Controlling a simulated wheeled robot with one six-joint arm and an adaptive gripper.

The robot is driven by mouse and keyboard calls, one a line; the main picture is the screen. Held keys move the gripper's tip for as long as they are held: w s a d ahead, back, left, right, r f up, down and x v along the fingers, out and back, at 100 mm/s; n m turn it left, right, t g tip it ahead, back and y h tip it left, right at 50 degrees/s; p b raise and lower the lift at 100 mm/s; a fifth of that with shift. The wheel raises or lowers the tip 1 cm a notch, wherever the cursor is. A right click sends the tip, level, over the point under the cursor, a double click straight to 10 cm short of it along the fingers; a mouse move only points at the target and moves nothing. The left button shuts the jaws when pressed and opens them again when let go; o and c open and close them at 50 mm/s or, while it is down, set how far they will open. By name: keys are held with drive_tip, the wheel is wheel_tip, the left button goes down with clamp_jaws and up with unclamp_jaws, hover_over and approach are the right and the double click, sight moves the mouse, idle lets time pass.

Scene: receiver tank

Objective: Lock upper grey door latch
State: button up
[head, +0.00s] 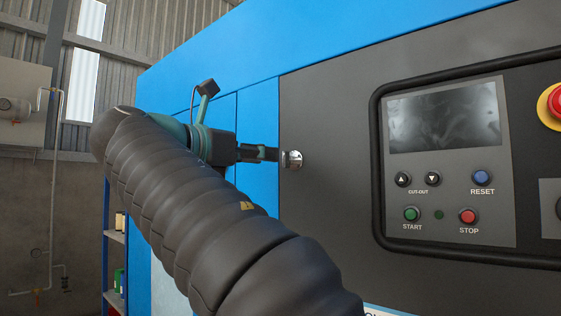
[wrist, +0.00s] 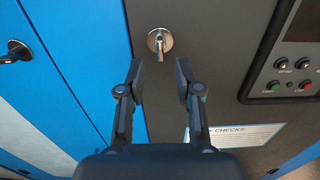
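The upper grey door latch (wrist: 158,41) is a shiny metal disc with a short lever on the dark grey door (wrist: 190,30). In the wrist view its lever points down the picture, toward the space between my fingertips. My gripper (wrist: 159,78) is open and empty, with one finger on each side of the lever's line and the tips just short of the latch. In the head view the latch (head: 292,159) sits right at the tip of my gripper (head: 272,154). My gripper hides part of it there, and I cannot tell whether they touch.
A control panel (head: 448,205) with a dark screen, several buttons and a raised black frame is right of the latch. A red emergency stop (head: 556,102) is at the far right. A blue door (wrist: 65,50) with a dark latch (wrist: 15,50) lies left. A label (wrist: 235,135) is below.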

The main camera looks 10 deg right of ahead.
sight(283, 158)
drive_tip(key=shift+x, duration=3.2)
clamp_jaws()
